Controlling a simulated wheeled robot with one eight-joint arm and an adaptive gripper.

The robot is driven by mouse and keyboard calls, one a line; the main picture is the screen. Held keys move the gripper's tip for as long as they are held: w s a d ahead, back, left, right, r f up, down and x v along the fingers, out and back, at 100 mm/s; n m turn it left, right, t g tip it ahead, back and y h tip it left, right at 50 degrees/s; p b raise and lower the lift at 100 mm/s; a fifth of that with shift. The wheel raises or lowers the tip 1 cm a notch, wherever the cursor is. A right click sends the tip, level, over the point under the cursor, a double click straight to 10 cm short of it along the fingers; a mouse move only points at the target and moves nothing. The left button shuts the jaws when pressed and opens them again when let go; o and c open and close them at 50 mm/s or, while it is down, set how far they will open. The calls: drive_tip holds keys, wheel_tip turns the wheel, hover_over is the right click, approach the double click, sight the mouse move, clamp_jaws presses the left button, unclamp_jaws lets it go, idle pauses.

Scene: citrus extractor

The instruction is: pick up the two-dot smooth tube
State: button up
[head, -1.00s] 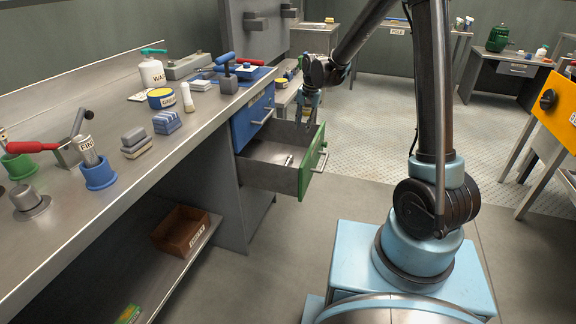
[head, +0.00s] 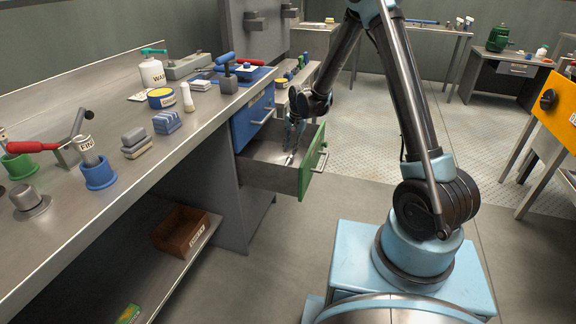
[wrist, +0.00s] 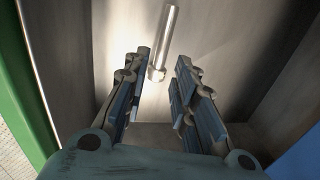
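A smooth, shiny metal tube (wrist: 166,36) lies on the floor of the open green-fronted drawer (head: 305,176). It has a collar at its near end; I can make out no dots on it. In the head view a small bright piece of the tube (head: 290,159) shows under my gripper (head: 292,145). In the wrist view my gripper (wrist: 161,60) is open, with blue-padded fingers spread wide. The tube's near end appears between the fingertips, with gaps on both sides. I cannot tell the remaining height above it.
The drawer's walls stand close around my gripper, with the green front (wrist: 18,95) at left in the wrist view. A blue closed drawer (head: 252,120) is beside it under the workbench (head: 205,115). A brown bin (head: 180,232) sits on the lower shelf.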

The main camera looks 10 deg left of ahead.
sight(288, 162)
drive_tip(key=shift+w+a+f, duration=0.1)
drive_tip(key=shift+a+f, duration=0.15)
drive_tip(key=shift+f, duration=1.1)
drive_tip(key=shift+a+f, duration=0.3)
drive_tip(key=shift+f, duration=1)
drive_tip(key=shift+w+a+f, duration=0.1)
drive_tip(key=shift+a+f, duration=0.15)
drive_tip(key=shift+f, duration=1.1)
clamp_jaws()
